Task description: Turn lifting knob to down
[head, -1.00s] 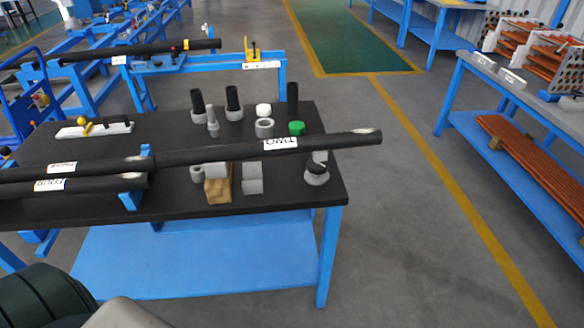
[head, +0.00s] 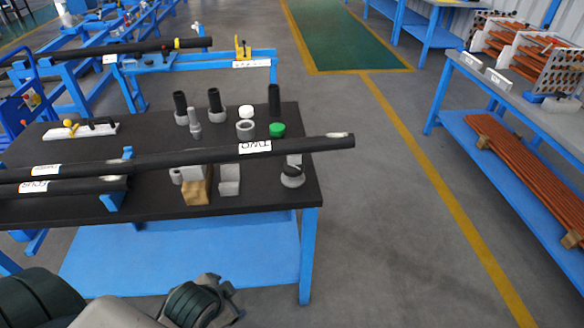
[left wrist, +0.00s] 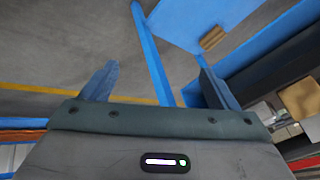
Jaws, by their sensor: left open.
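My left gripper (left wrist: 158,82) shows in the left wrist view with its two fingers apart and nothing between them. In the head view my left arm comes in at the bottom left, below the table; its fingertips cannot be made out there. I cannot tell for sure which part is the lifting knob. A yellow knob (head: 68,124) stands on a white base (head: 85,132) on the table's left part. A yellow upright piece (head: 242,48) stands on the blue frame behind the table. My left gripper is apart from both. My right gripper is not in view.
The black-topped table (head: 250,202) carries long black pipes (head: 220,154), grey fittings and a green cap (head: 277,130). A blue bench (head: 440,100) with copper-coloured rods stands at right. The grey floor between them is clear. A blue table leg (left wrist: 152,55) shows beyond my left fingers.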

